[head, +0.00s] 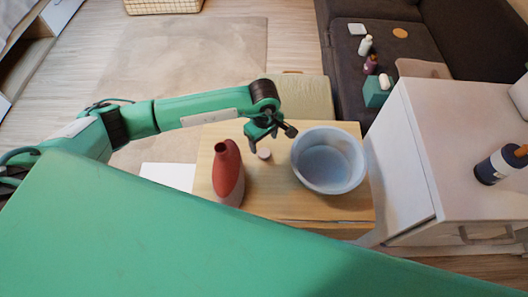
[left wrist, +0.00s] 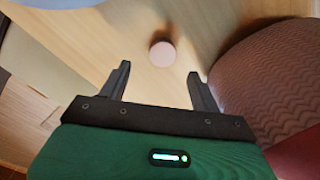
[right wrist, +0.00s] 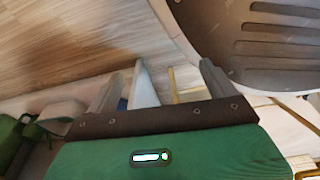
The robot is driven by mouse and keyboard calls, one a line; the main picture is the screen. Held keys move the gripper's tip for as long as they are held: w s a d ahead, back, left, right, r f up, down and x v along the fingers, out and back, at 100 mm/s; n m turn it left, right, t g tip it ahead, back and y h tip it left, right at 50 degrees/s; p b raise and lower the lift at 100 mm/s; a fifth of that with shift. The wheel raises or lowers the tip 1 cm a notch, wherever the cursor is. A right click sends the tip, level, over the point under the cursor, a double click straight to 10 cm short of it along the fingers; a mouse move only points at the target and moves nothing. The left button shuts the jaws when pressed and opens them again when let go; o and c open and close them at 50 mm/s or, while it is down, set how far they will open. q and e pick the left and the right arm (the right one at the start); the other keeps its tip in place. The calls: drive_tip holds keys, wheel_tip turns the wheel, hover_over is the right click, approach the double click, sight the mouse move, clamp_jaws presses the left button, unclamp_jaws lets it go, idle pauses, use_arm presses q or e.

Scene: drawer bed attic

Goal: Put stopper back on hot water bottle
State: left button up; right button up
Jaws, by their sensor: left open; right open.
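The red hot water bottle (head: 228,170) stands upright on the wooden table, its narrow neck up. Part of its ribbed red side shows at the right of the left wrist view (left wrist: 265,70). The stopper (head: 264,154), a small pale pink round piece, lies on the table between the bottle and the basin; in the left wrist view (left wrist: 162,53) it sits just beyond and between the fingertips. My left gripper (head: 270,137) is open and empty above the table near the stopper. My right gripper (right wrist: 172,78) is open and empty, away from the bottle; it is not in the head view.
A pale blue basin (head: 328,160) stands on the wooden table (head: 290,207), right of the stopper. A white cabinet (head: 435,130) with a dark bottle (head: 497,165) is further right. A dark sofa (head: 350,75) with small items is behind. The table front is clear.

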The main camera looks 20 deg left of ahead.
sight(264, 152)
drive_tip(key=shift+w+f, duration=0.1)
use_arm(q)
drive_tip(key=shift+f, duration=0.15)
drive_tip(key=shift+s+f, duration=0.15)
drive_tip(key=shift+f, duration=0.2)
drive_tip(key=f+p, duration=0.1)
drive_tip(key=f, duration=0.2)
drive_tip(key=shift+s+d+f, duration=0.1)
drive_tip(key=shift+s+f, duration=0.1)
drive_tip(key=shift+f, duration=0.4)
use_arm(e)
drive_tip(key=s, duration=0.1)
drive_tip(key=s+f, duration=0.1)
drive_tip(key=s+d, duration=0.1)
drive_tip(key=shift+f, duration=0.3)
use_arm(q)
drive_tip(key=c, duration=1)
drive_tip(key=shift+c, duration=0.4)
